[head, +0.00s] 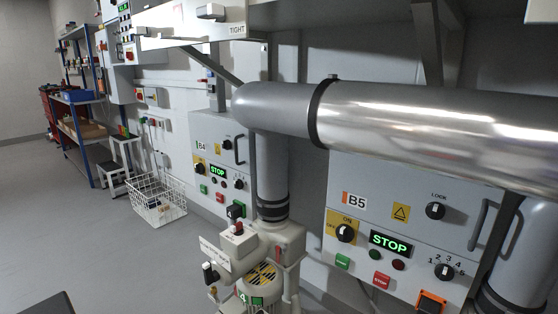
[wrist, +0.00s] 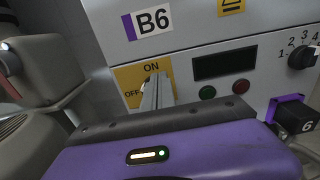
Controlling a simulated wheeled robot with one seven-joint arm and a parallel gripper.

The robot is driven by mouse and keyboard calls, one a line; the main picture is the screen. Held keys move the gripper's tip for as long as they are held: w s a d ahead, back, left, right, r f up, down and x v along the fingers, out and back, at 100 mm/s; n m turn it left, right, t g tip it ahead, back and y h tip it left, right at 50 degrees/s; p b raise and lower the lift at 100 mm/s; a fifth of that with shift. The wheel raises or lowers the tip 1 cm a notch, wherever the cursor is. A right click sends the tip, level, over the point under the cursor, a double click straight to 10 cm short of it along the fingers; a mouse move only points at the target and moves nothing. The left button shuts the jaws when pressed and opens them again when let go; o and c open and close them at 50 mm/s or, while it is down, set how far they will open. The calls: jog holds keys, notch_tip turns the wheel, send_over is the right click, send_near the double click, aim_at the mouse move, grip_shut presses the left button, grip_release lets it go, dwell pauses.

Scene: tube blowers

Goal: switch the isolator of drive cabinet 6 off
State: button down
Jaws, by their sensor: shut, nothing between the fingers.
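Drive cabinet 6 (wrist: 200,65) fills the wrist view, with a B6 label (wrist: 150,20) beside a purple stripe. Its isolator has a yellow plate (wrist: 128,76) marked ON at the top and OFF at the left. My gripper (wrist: 158,84) is shut in front of this plate, its grey fingers covering the knob. The knob's position is hidden, and I cannot tell whether the fingers touch it. The cabinet's display (wrist: 225,62) is dark. Neither cabinet 6 nor my gripper is seen in the head view.
The head view shows cabinet B5 (head: 375,178), a big silver pipe (head: 430,125) and a blower (head: 262,275).

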jog(key=shift+w+a, duration=0.1)
jog(key=shift+a, duration=0.05)
jog(key=shift+w+a+b, duration=0.2)
jog(key=shift+a+b, duration=0.05)
jog(key=shift+b, duration=0.25)
jog(key=shift+w+a+b, duration=0.35)
jog(key=shift+a+b, duration=0.05)
jog(key=shift+b, duration=0.25)
jog(key=shift+r, duration=0.2)
jog(key=p+v, duration=0.1)
jog(key=v, duration=0.5)
jog(key=shift+r, duration=0.25)
